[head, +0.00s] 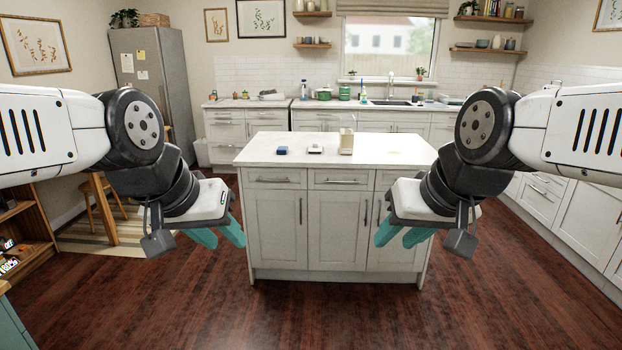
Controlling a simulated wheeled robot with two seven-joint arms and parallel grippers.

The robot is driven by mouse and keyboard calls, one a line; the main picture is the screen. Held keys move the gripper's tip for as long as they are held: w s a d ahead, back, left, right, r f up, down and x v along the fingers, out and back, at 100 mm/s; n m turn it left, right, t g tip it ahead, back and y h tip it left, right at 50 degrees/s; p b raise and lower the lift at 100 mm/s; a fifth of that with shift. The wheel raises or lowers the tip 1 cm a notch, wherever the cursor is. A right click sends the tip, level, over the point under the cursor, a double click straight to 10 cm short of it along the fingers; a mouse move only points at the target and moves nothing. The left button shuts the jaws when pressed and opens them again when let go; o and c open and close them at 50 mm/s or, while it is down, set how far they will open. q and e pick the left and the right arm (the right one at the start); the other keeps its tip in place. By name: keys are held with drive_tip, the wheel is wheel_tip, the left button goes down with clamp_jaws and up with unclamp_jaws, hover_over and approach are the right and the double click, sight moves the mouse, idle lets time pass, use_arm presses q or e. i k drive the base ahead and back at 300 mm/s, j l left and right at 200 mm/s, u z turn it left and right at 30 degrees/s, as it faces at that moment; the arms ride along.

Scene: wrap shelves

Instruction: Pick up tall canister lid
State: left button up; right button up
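On the white island top (395,150) stand three small things in a row. A blue block-like item (282,150) is at the left. A low white item with a dark base (315,149) is in the middle. A taller beige canister-like container (346,141) with a thin upright part stands at the right. They are too small to tell which piece is the tall canister lid. My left gripper (226,243) and my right gripper (394,243) have teal fingers that stand apart. Both are empty, in front of the island and well short of the items.
Dark wooden floor (320,315) is clear between me and the island. A fridge (150,90) stands at the back left, with a wooden stool (95,205) nearer. A low wooden shelf (28,235) is at the left edge. Counters with a sink (390,103) run along the back.

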sight(312, 150)
drive_tip(key=i, duration=2.05)
drive_tip(key=i+l+u, duration=0.2)
drive_tip(key=i, duration=0.4)
drive_tip(key=i+u, duration=0.25)
drive_tip(key=i, duration=0.35)
drive_tip(key=l, duration=0.1)
